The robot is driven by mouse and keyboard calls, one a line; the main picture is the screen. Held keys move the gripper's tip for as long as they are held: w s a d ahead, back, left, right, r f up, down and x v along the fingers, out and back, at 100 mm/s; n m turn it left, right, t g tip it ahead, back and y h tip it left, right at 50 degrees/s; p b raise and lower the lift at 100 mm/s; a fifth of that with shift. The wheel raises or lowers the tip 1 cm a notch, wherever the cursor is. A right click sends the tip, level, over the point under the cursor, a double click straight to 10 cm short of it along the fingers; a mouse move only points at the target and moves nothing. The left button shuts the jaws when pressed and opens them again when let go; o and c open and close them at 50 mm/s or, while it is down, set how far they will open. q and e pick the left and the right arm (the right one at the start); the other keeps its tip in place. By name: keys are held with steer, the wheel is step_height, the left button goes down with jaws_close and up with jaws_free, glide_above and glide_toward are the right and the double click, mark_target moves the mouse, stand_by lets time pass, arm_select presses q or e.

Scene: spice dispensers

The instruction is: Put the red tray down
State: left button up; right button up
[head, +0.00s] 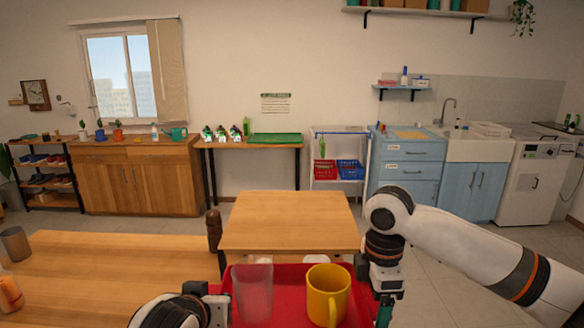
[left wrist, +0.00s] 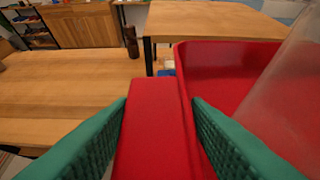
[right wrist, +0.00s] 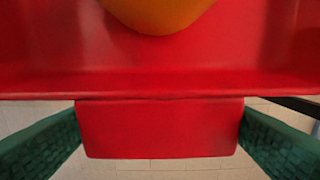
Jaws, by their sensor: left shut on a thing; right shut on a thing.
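The red tray (head: 287,273) is at the bottom of the head view, in front of me. It carries a clear cup (head: 252,290) and a yellow mug (head: 327,292). My left gripper (left wrist: 157,125) is shut on the tray's left handle, and its green fingers lie on both sides of it. My right gripper (right wrist: 160,130) is shut on the tray's right handle. The tray looks level. In the right wrist view floor tiles show below the handle. The yellow mug (right wrist: 158,12) also shows there, at the top.
A small wooden table (head: 288,215) stands just beyond the tray, with a bare top. A longer wooden table (head: 110,265) is at the left, with a grey cup (head: 15,243), an orange object (head: 10,293) and a dark brown grinder (head: 213,228) on it.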

arm_select(q)
steer(key=shift+w+d+r, duration=0.1)
steer(key=shift+w+r, duration=0.45)
steer(key=shift+w, duration=0.25)
steer(key=shift+w+r, duration=0.55)
steer(key=shift+w, duration=0.3)
steer(key=shift+w+d+r, duration=0.1)
steer(key=shift+w+r, duration=0.45)
steer(key=shift+w, duration=0.25)
arm_select(e)
steer(key=shift+w+a+r, duration=0.1)
steer(key=shift+w+r, duration=0.45)
steer(key=shift+w, duration=0.25)
steer(key=shift+w+r, duration=0.6)
steer(key=shift+w, duration=0.25)
steer(key=shift+w+a+r, duration=0.1)
steer(key=shift+w+r, duration=0.45)
steer(key=shift+w, duration=0.25)
arm_select(q)
steer(key=shift+a, duration=0.15)
